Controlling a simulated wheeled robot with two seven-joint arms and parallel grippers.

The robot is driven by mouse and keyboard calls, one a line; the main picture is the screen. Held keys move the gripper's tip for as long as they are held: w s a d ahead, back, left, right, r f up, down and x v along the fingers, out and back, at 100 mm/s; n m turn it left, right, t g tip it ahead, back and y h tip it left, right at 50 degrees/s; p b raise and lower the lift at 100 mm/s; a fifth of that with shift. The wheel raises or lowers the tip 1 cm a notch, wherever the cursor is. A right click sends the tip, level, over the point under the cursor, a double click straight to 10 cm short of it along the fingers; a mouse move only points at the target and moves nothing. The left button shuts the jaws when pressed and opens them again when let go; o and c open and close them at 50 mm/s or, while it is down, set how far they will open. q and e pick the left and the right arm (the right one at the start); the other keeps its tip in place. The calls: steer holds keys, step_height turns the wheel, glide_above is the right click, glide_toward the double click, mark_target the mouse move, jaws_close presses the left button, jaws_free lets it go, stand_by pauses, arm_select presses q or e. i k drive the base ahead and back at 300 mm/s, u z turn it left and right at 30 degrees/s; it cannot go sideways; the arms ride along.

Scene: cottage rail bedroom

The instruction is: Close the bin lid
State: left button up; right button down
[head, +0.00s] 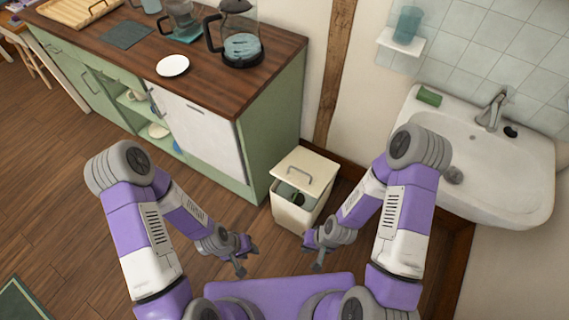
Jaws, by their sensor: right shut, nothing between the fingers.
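A cream bin (296,218) stands on the floor between the counter and the sink. Its lid (309,165), with a grey handle, sits tilted up toward the back. The front of the bin is open, and a dark gap shows something greenish inside. My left gripper (242,264) is in front of the bin and to its left, apart from it. Its fingers are too small to read as open or shut. My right gripper (318,264) is shut and empty, just in front of the bin's lower right side, and does not seem to touch the lid.
A green counter (272,128) with a wooden top stands close to the bin's left. It carries a coffee maker (240,35) and a white plate (173,65). A white sink (490,165) is on the right. Wooden floor (60,190) is clear at left.

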mark_target(309, 172)
steer(key=u, duration=3.2)
steer(key=k, duration=0.65)
steer(key=z, duration=2.2)
steer(key=i, duration=0.5)
steer(key=u, duration=0.05)
